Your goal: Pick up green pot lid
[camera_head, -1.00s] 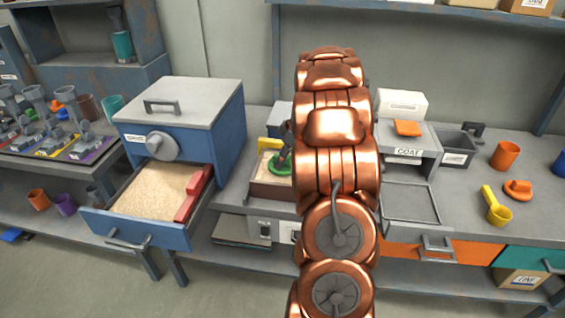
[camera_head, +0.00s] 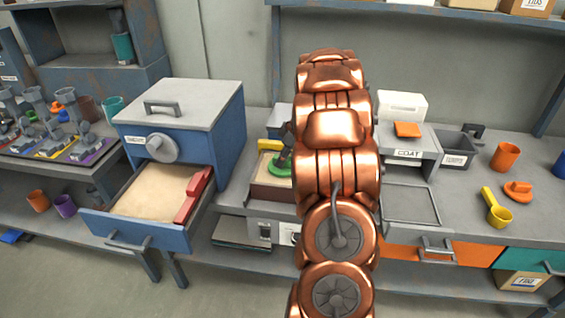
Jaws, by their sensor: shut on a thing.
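The green pot lid (camera_head: 279,167) shows just left of my copper arm, at the sand-coloured bed of a small brown-edged tray on the bench. My dark gripper (camera_head: 284,155) is over the lid and shut on it, mostly hidden behind my arm. The right part of the lid is also hidden by the arm. I cannot tell whether the lid touches the bed or is slightly above it.
A blue box (camera_head: 195,123) with an open sand-filled drawer (camera_head: 120,236) stands at left; a red block (camera_head: 194,195) lies at the drawer's right side. At right are a COAT station (camera_head: 408,142), an orange cup (camera_head: 505,156), an orange lid (camera_head: 517,189) and a yellow scoop (camera_head: 499,215).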

